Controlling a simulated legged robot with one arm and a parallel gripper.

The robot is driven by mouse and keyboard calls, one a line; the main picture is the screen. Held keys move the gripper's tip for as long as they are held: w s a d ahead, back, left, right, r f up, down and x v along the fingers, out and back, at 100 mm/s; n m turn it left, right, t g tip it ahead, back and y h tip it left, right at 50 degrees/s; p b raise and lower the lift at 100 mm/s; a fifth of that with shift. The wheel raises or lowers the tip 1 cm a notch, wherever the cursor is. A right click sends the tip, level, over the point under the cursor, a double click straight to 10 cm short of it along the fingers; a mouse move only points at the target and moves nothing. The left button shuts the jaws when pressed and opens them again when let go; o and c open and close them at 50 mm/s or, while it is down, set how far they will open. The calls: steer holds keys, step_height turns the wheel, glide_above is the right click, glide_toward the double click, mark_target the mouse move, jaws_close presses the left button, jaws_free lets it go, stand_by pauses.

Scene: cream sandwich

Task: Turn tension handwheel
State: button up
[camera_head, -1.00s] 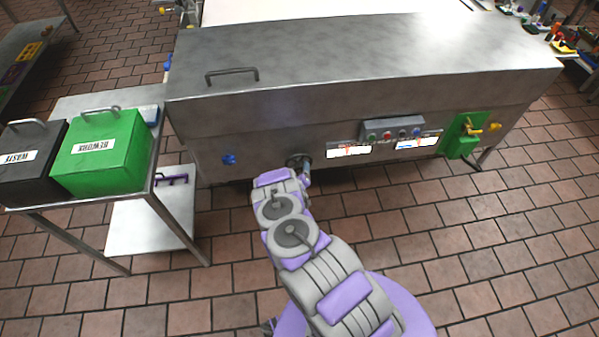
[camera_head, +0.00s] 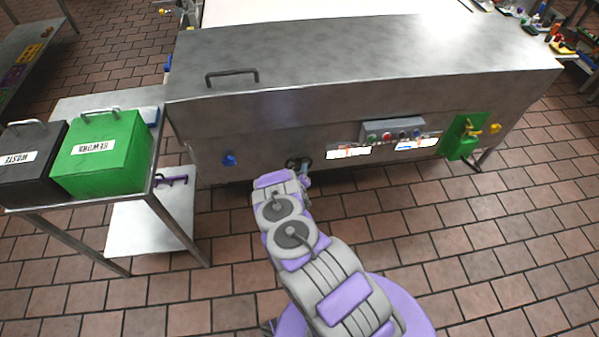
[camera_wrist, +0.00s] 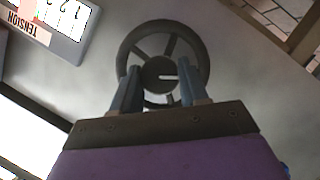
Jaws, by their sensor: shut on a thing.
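The tension handwheel (camera_wrist: 196,48) is a dark spoked wheel with a round hub, mounted on the steel machine front. My gripper (camera_wrist: 160,84) has its two blue-grey fingers on either side of the hub, inside the rim, and is shut on the handwheel. In the head view the handwheel (camera_head: 293,162) shows only partly behind my gripper (camera_head: 304,168). A label reading TENSION (camera_wrist: 55,14) with a numbered scale sits at the upper left of the wrist view.
The steel machine (camera_head: 350,90) spans the back. A blue knob (camera_head: 229,160) is left of the wheel; a button box (camera_head: 392,129) and a green bracket (camera_head: 463,137) are to the right. A side table (camera_head: 85,203) carries a black WASTE bin (camera_head: 22,168) and green REWORK bin (camera_head: 104,165).

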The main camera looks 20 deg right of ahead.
steer(key=shift+r+p, duration=0.1)
steer(key=shift+p, duration=0.3)
steer(key=shift+m+y+p, duration=1.4)
steer(key=shift+m+p, duration=0.35)
steer(key=shift+m, duration=0.15)
steer(key=o, duration=1.1)
steer(key=shift+d, duration=0.1)
steer(key=shift+c, duration=0.2)
steer(key=shift+s, duration=0.15)
steer(key=p+v, duration=0.3)
steer(key=v, duration=1.4)
steer(key=shift+p, duration=0.35)
